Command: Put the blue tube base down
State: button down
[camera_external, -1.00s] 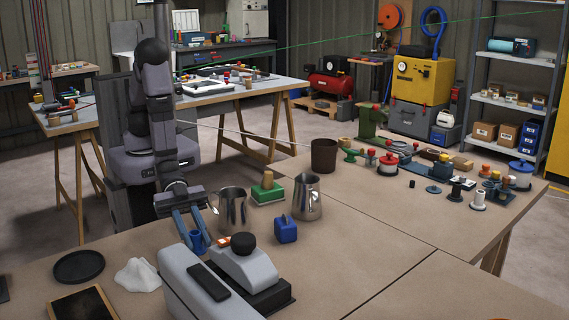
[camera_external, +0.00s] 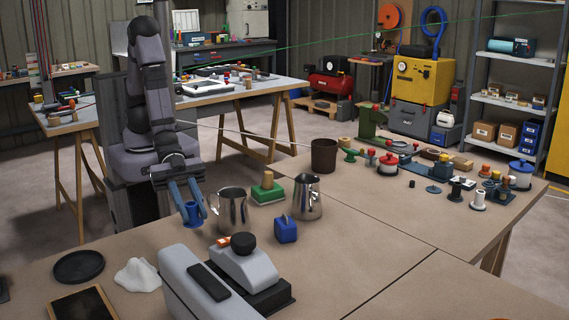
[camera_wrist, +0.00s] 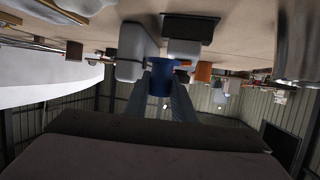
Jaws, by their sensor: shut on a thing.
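My gripper (camera_external: 191,208) is shut on the blue tube base (camera_external: 194,214), a short blue cylinder, in the external view. It hangs in front of my arm, left of a steel mug, and appears to be above the brown table (camera_external: 130,243). In the wrist view the blue tube base (camera_wrist: 161,78) sits between the two fingertips of my gripper (camera_wrist: 162,90). The fingers hide part of its sides. I cannot tell exactly how high it is above the table.
A steel mug (camera_external: 232,210) stands close right of the tube. A grey machine (camera_external: 215,280), white cloth (camera_external: 137,275) and black dish (camera_external: 79,266) are in front. Bare table lies left of the mug.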

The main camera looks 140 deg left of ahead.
jog(key=shift+s+d+f+m+g+h+p, duration=0.1)
jog(key=shift+s+m+g+h+p, duration=0.1)
jog(key=shift+s+m+h+p, duration=0.3)
jog(key=shift+s+d+f+m+g+h+p, duration=0.1)
jog(key=shift+s+m+g+h+p, duration=0.1)
jog(key=shift+m+h+p, duration=0.5)
jog(key=s+d+m+g+h+p, duration=0.3)
jog(key=s+m+g+h+p, duration=0.25)
jog(key=s, duration=0.55)
jog(key=m+h, duration=0.1)
jog(key=m, duration=0.1)
send_over(159, 239)
jog(key=shift+n, duration=0.25)
jog(key=shift+f, duration=2.55)
jog(key=shift+f, duration=2.1)
